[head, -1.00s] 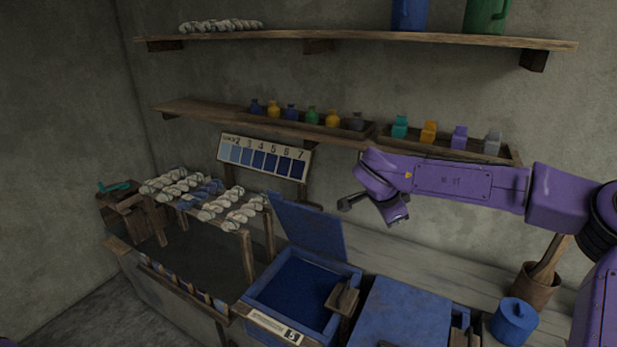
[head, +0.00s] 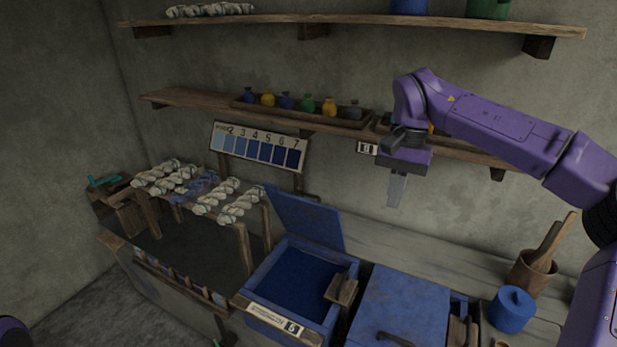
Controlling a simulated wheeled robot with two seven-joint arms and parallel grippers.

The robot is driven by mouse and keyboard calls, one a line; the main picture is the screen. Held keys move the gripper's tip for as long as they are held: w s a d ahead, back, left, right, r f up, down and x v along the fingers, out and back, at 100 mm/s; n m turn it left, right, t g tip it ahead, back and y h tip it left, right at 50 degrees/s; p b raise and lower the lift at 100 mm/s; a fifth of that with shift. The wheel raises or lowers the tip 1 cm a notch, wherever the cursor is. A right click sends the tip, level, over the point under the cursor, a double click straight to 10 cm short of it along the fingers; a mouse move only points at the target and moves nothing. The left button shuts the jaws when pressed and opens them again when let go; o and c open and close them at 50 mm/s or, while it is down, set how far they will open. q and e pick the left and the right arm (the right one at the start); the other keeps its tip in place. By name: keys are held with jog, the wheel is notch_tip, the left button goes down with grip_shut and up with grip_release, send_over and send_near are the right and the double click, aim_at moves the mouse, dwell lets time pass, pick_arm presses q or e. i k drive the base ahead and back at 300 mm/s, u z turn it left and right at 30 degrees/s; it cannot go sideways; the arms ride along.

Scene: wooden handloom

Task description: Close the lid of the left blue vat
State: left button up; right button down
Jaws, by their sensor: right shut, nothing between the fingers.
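The left blue vat (head: 257,285) stands at the lower middle, with dark blue liquid inside. Its lid (head: 304,219) is open, raised and leaning back at the vat's rear edge. A wooden block (head: 341,289) sits at the vat's right rim. My right gripper (head: 396,191) is shut and empty. It points down in the air, to the right of the lid and higher in the picture, apart from it. My left gripper is not in view.
A second blue vat (head: 402,301), its lid shut, stands to the right. Beyond it are a blue pot (head: 511,309) and a wooden container (head: 531,273) with sticks. A rack of skeins (head: 241,205) stands left. A shelf with bottles (head: 191,100) runs behind.

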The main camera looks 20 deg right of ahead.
aim_at(319, 222)
jog(key=u, duration=0.05)
jog(key=i, duration=1.35)
